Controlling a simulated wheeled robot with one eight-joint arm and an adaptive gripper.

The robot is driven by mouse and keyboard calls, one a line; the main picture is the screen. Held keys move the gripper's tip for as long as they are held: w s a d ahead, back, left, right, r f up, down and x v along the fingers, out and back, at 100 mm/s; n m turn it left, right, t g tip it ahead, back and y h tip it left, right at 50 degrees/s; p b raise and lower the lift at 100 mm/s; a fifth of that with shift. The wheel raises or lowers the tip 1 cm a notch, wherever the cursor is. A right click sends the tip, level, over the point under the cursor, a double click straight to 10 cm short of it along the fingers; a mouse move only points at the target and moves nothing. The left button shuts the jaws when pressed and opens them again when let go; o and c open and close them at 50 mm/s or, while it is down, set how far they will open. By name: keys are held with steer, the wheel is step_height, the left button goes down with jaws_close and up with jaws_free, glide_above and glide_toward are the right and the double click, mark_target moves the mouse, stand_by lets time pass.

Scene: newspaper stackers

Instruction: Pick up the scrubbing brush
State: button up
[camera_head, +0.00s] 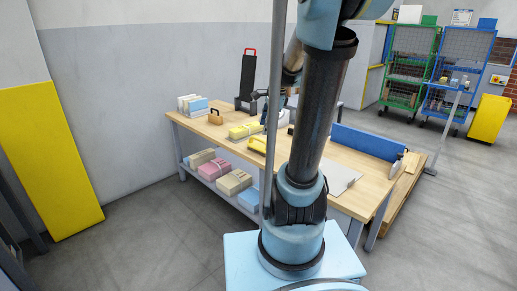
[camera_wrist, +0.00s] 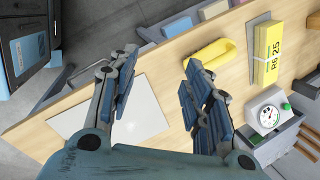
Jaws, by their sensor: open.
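The yellow thing with a looped handle, which looks like the scrubbing brush (camera_wrist: 209,58), lies on the wooden table top in the wrist view, just beyond the tip of my right finger. In the head view the yellow brush (camera_head: 257,145) is near the table's front edge, partly behind a grey pole. My gripper (camera_wrist: 158,66) is open and empty, its fingers spread wide above the table. The brush is outside the jaws, up and to the right of the gap between the fingertips.
A yellow bundle marked R6 25 (camera_wrist: 267,55) and a dial scale (camera_wrist: 266,118) stand right of the brush. A pale flat board (camera_wrist: 125,112) lies left. A brown handled block (camera_head: 215,118) and white stacks (camera_head: 192,105) are at the table's far left. A blue panel (camera_head: 362,142) edges the right.

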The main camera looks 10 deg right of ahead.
mark_target(259, 139)
steer(key=w+d+f+m+y, duration=0.1)
steer(key=w+d+m, duration=0.1)
steer(key=w+m, duration=0.45)
steer(key=w+d+m, duration=0.2)
steer(key=w+m, duration=0.2)
steer(key=w, duration=0.5)
steer(key=shift+t, duration=0.3)
steer(key=shift+a+x, duration=0.2)
steer(key=shift+x, duration=8.5)
steer(key=shift+w, duration=0.1)
steer(key=shift+r, duration=0.1)
jaws_close()
